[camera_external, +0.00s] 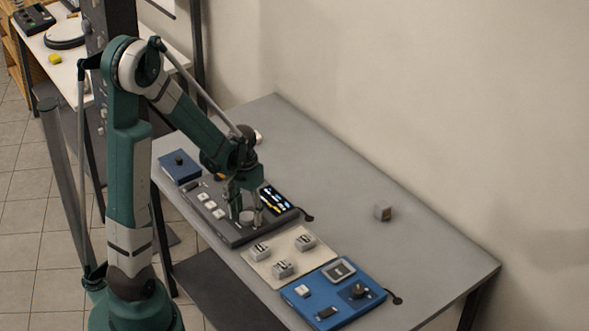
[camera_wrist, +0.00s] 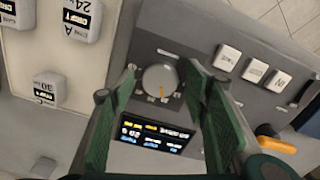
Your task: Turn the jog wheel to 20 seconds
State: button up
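The jog wheel (camera_wrist: 160,80) is a round grey knob with an orange mark near its lower edge, on a dark grey panel (camera_wrist: 205,25). In the wrist view it lies between the two green fingers of my gripper (camera_wrist: 158,92), which are spread wide with a gap on each side. In the external view my gripper (camera_external: 245,208) points down over the panel, and the wheel (camera_external: 247,217) shows partly behind it. A lit display (camera_wrist: 153,134) with yellow, white and blue text sits beside the wheel; its text is too small to read.
Several white buttons (camera_wrist: 255,70) and a slider (camera_wrist: 305,95) are on the same panel. A beige board (camera_external: 290,255) with grey blocks and a blue panel (camera_external: 340,292) stand to the right. A small cube (camera_external: 382,212) lies at the back; the table around it is clear.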

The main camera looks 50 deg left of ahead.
aim_at(247, 216)
jog(key=shift+r, duration=0.2)
dwell(0.3)
notch_tip(247, 216, up, 12)
jog(key=shift+f, duration=0.2)
dwell(0.7)
jog(key=shift+d, duration=0.1)
dwell(0.5)
jog(key=s+d+r+m+t, duration=0.2)
jog(key=s+d+r+t, duration=0.1)
jog(key=d, duration=0.7)
jog(key=s+d+r+m+t, duration=0.1)
jog(key=s+d+r+t, duration=0.3)
jog(key=d, duration=0.6)
notch_tip(247, 216, up, 4)
jog(key=shift+s+f+m, duration=0.1)
jog(key=shift+s+m, duration=0.3)
jog(key=shift+s, duration=0.8)
